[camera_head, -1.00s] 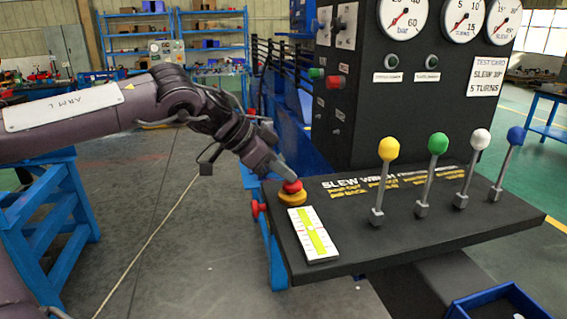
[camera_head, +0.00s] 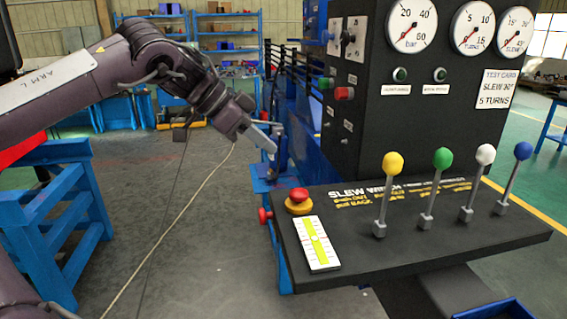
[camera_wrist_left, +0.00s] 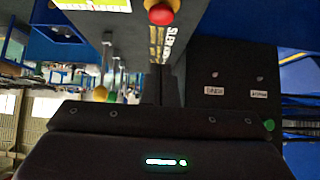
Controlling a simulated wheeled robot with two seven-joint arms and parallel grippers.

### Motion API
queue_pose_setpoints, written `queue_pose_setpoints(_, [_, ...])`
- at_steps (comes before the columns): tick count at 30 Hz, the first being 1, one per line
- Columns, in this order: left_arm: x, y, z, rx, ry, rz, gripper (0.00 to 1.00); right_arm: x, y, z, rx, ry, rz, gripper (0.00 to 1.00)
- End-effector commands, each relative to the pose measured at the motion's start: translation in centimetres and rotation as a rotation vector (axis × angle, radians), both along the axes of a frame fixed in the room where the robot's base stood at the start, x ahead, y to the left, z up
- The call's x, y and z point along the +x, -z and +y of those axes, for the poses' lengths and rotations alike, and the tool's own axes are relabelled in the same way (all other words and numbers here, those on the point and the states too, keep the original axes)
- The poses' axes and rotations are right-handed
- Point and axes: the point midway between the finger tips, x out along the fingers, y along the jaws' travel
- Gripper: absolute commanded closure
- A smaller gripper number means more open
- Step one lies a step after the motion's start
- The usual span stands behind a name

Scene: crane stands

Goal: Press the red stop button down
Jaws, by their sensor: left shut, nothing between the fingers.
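The red stop button (camera_head: 298,195) is a round cap on a yellow base (camera_head: 298,208), at the left back of the black control desk (camera_head: 455,236). It also shows at the top of the left wrist view (camera_wrist_left: 161,14). I cannot tell how far down the cap sits. My left gripper (camera_head: 271,147) is shut and empty. Its fingertips are above and slightly left of the button in the head view, with a visible gap. In the left wrist view the gripper (camera_wrist_left: 172,86) points up the picture. My right gripper is not in view.
A white and yellow scale plate (camera_head: 318,243) lies just in front of the button. Yellow, green, white and blue knobbed levers (camera_head: 381,210) stand to its right. A tall gauge panel (camera_head: 420,110) rises behind. A red knob (camera_head: 264,215) sticks out at the desk's left edge.

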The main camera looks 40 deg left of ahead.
Motion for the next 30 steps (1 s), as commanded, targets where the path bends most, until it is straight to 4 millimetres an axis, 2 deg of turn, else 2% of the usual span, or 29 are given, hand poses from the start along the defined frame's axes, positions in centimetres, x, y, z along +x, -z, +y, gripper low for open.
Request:
queue_pose_setpoints(3, [-0.9,-1.1,0.8,0.002,-0.001,-0.002,1.0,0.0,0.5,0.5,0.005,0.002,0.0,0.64])
queue_pose_setpoints(9, [-1.5,-2.1,1.3,0.001,0.001,-0.002,1.0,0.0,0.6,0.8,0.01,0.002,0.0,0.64])
queue_pose_setpoints(26, [-1.5,-2.0,1.3,0.0,0.001,-0.001,1.0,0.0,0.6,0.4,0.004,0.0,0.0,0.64])
queue_pose_setpoints(30, [-0.2,-0.9,2.2,-0.026,0.008,-0.037,1.0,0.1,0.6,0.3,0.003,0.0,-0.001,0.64])
